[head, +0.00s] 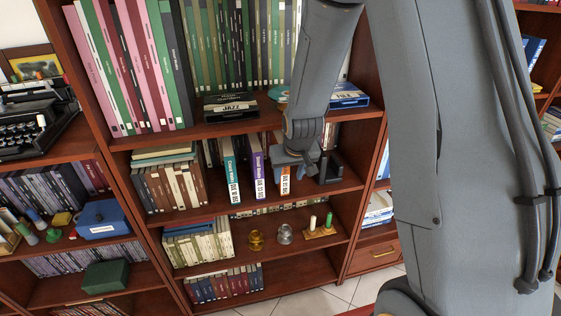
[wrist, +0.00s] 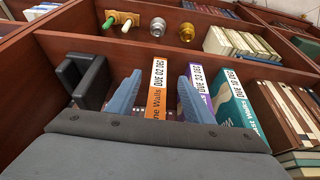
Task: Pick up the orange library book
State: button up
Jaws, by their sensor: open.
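The orange library book (head: 285,183) stands upright on the middle shelf, its upper part hidden behind my gripper (head: 293,163) in the head view. In the wrist view the orange book (wrist: 157,92) shows its spine with a white due-date label, between the two blue-grey fingers of my gripper (wrist: 163,78). The fingers are apart, one on each side of the book; I cannot tell whether either touches it. The purple book (head: 258,170) stands to its left in the head view, with the teal book (head: 230,170) beyond.
A black bookend (head: 329,168) stands close to the right of my gripper. Brown and cream books (head: 172,187) fill the shelf's left part. The shelf above holds a JAZZ box (head: 231,107) and a blue FOLK box (head: 348,96). Knobs and candle-like pieces (head: 320,227) stand below.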

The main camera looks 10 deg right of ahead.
aim_at(284, 171)
jog(key=w+p, duration=0.1)
jog(key=w, duration=0.2)
jog(key=shift+w, duration=0.15)
jog(key=shift+w+p+x, duration=0.15)
jog(key=shift+p+x, duration=0.15)
jog(key=shift+x, duration=0.5)
jog(key=shift+w+p+x, duration=0.15)
jog(key=shift+p+x, duration=0.15)
jog(key=shift+x, duration=0.55)
jog(key=shift+r, duration=0.15)
grip_shut()
